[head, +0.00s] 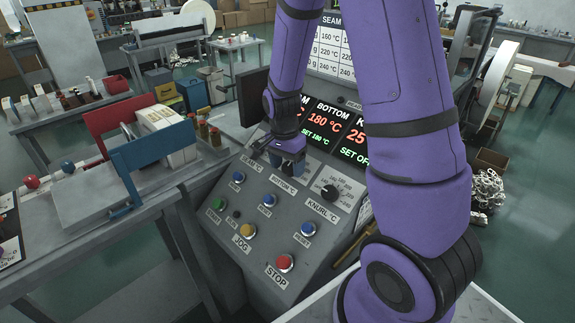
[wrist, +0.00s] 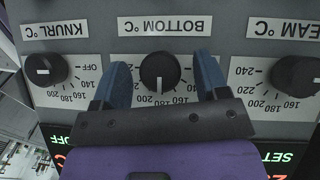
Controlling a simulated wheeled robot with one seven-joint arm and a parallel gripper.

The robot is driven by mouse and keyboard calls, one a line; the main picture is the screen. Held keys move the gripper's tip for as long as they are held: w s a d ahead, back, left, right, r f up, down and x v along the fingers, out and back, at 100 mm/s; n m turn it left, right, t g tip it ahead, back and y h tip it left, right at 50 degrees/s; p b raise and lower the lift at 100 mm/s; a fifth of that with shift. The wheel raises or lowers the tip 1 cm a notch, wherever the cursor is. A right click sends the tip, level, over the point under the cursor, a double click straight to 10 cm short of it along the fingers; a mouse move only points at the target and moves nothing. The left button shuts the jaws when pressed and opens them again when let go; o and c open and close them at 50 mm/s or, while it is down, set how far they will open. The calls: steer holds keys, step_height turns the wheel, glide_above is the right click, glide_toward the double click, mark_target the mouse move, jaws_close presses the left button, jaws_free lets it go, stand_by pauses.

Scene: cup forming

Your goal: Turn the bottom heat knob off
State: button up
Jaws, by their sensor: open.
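The bottom heat knob (wrist: 160,71) is a round black dial under the BOTTOM °C label, which shows upside down in the wrist view. Its white mark points toward the 180 on its scale. My gripper (wrist: 161,78) is open, with one blue finger on each side of the knob and a visible gap to each. In the head view my gripper (head: 287,160) is at the sloped panel above the BOTTOM °C label and hides the knob. The bottom display (head: 324,120) reads 180 °C and SET 180 °C.
In the wrist view the knurl knob (wrist: 39,69) is at the left and the seam knob (wrist: 296,75) at the right. Below the knobs in the head view are blue buttons, a yellow JOG button (head: 248,230) and a red STOP button (head: 284,263).

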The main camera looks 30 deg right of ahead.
steer(key=shift+f, duration=0.1)
steer(key=c, duration=0.9)
steer(key=shift+c, duration=0.2)
steer(key=shift+n, duration=0.3)
steer(key=n+g+h, duration=0.1)
steer(key=n+g, duration=0.1)
steer(key=n, duration=0.1)
steer(key=shift+w, duration=0.15)
steer(key=n+g+h, duration=0.2)
steer(key=n, duration=0.2)
steer(key=shift+a, duration=0.1)
steer(key=n+g+h, duration=0.1)
steer(key=n+h, duration=0.1)
steer(key=n, duration=0.2)
steer(key=shift+f, duration=0.1)
steer(key=n+h, duration=0.2)
steer(key=n, duration=0.2)
steer(key=shift+a+h, duration=0.1)
steer(key=shift+h, duration=0.3)
